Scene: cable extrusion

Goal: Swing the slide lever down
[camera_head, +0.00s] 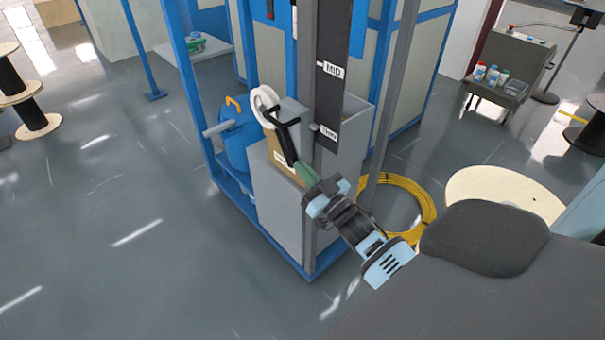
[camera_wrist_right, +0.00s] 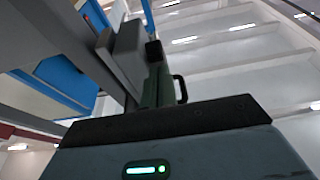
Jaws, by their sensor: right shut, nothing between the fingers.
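A black lever-like bar (camera_head: 284,140) with a short crosspiece at its top stands in the middle of the head view, in front of the grey column (camera_head: 330,85). I take it for the slide lever, but its pivot is hard to make out. A white ring (camera_head: 264,98) shows at its upper left end. My right gripper (camera_head: 300,167) is shut, its green fingers in line with the bar's lower end. I cannot tell whether they touch. In the right wrist view the green fingers (camera_wrist_right: 154,75) are together, with a dark loop (camera_wrist_right: 180,88) beside them. My left gripper is not in view.
The blue machine frame (camera_head: 195,110) surrounds the column, with a grey cabinet (camera_head: 275,210) at its base. A blue tank (camera_head: 236,140) stands inside to the left. A yellow cable coil (camera_head: 425,205) lies behind my right arm.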

